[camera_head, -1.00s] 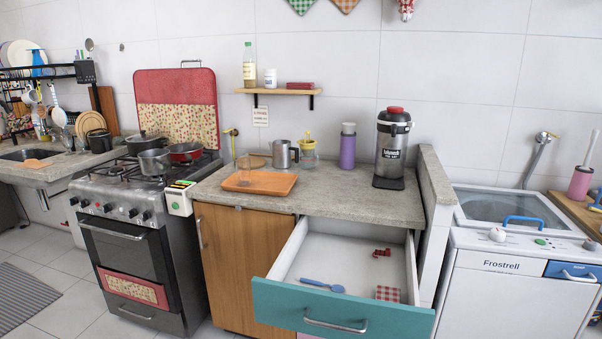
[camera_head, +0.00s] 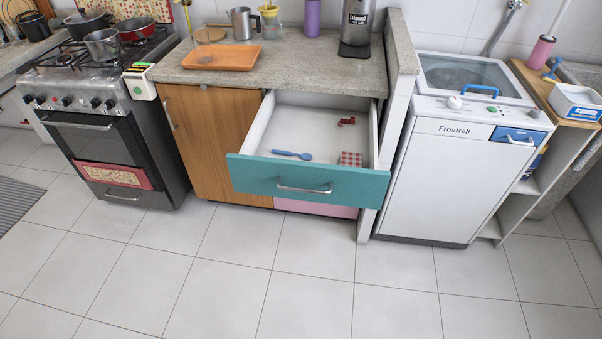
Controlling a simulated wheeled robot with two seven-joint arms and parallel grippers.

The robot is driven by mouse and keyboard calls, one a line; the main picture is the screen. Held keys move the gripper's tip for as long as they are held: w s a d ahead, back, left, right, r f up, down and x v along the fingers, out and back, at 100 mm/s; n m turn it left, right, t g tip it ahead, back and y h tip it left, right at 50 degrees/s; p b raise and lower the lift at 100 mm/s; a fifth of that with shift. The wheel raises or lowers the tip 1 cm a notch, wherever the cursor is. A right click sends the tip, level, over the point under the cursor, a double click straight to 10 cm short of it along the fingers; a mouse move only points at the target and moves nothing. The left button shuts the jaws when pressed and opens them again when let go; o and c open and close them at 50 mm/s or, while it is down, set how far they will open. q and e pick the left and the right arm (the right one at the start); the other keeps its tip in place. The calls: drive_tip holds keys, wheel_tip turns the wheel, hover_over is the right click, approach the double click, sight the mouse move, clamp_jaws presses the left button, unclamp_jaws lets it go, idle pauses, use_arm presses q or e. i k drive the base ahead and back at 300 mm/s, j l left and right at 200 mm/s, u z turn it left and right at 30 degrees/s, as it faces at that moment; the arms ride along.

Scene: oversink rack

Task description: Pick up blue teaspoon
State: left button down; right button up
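The blue teaspoon (camera_head: 292,155) lies flat on the white floor of the open drawer (camera_head: 262,171), left of its middle and behind the teal front. Its handle points left and its bowl right. Nothing covers it. Neither of my grippers shows in the head view.
In the drawer also lie a small red object (camera_head: 346,121) and a red checkered item (camera_head: 350,159). The stone counter (camera_head: 300,68) overhangs the drawer's back. A stove (camera_head: 110,120) stands left, a white washer (camera_head: 450,170) right. The tiled floor (camera_head: 300,270) in front is clear.

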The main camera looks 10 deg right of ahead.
sight(306, 156)
drive_tip(key=i+l, duration=0.1)
drive_tip(key=i, duration=0.45)
drive_tip(key=i+l, duration=0.1)
drive_tip(key=i, duration=0.4)
